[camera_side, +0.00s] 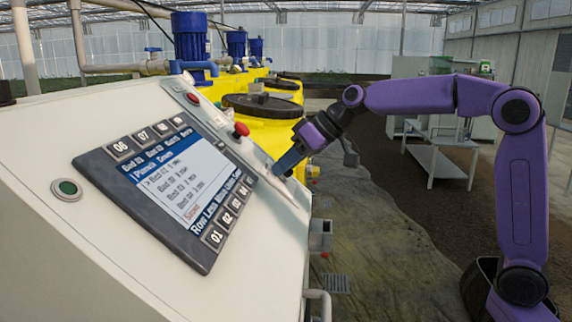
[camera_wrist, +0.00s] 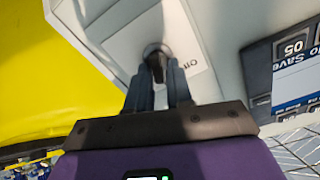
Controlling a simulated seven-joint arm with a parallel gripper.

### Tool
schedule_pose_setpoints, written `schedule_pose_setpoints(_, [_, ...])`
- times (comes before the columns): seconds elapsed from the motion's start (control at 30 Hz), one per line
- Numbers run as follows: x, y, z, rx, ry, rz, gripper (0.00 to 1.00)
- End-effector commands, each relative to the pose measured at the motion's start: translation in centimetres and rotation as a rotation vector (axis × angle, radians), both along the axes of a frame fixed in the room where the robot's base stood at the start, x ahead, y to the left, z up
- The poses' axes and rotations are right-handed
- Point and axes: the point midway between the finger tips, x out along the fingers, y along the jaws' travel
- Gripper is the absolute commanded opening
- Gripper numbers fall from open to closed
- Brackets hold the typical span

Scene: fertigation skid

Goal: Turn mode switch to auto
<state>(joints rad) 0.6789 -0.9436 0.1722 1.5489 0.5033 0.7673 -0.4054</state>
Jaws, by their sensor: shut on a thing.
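The mode switch (camera_wrist: 157,60) is a dark knob on a pale label plate of the sloped panel, seen in the wrist view. My gripper (camera_wrist: 158,72) is shut on the knob, with one blue-grey finger on each side. Only part of the label lettering shows, upside down, so the switch setting cannot be read. In the side view my gripper (camera_side: 284,168) reaches the right edge of the panel (camera_side: 110,110), and its fingers hide the knob there.
A display with numbered keys (camera_side: 170,185) is left of my gripper. A red button (camera_side: 241,130) and a green button (camera_side: 67,188) are on the same panel. Yellow tanks (camera_side: 265,122) with blue motors stand behind. A white table (camera_side: 437,160) stands behind my arm.

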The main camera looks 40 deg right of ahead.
Motion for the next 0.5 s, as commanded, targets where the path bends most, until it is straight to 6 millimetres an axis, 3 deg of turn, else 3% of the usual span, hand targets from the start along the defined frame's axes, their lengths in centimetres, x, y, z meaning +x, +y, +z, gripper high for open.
schedule_pose_setpoints(0.5, [0.03, -0.32, -0.15, 0.171, 0.175, -0.267, 0.00])
